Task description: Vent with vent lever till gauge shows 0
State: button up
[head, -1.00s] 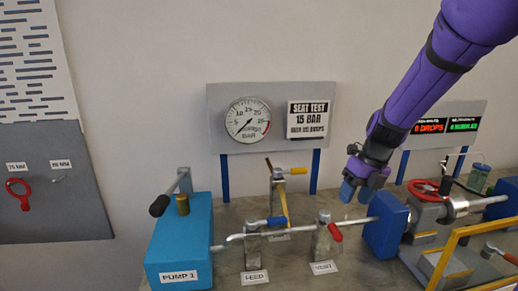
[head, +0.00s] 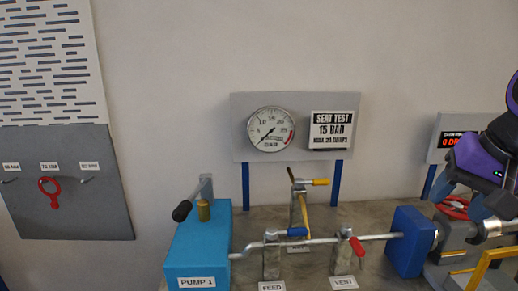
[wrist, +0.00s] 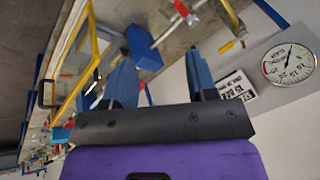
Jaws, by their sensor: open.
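The vent lever (head: 356,246) has a red grip slanting down to the right, on a grey valve post above the VENT label (head: 343,282). It also shows at the top of the wrist view (wrist: 181,7). The round gauge (head: 271,129) has its needle at the lower left, at or near 0; the exact reading is too small to tell. It also shows at the right of the wrist view (wrist: 289,63). My gripper (head: 461,199) is at the right edge of the head view, well right of the vent lever. Its blue fingers (wrist: 162,80) are apart and empty.
A blue pump box (head: 197,250) stands left of the blue-handled feed lever (head: 297,231). A yellow-handled lever (head: 320,182) is behind. A blue block (head: 410,240) stands between the vent valve and my gripper. A yellow rail (head: 497,256) is at front right.

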jog(key=s+n, duration=0.1)
jog(key=n, duration=0.1)
jog(key=s+n+h, duration=0.1)
jog(key=n, duration=0.1)
jog(key=s+r+n+t, duration=0.1)
jog(key=s+n, duration=0.1)
jog(key=shift+s+d, duration=0.1)
jog(key=shift+d, duration=0.05)
dwell(4.0)
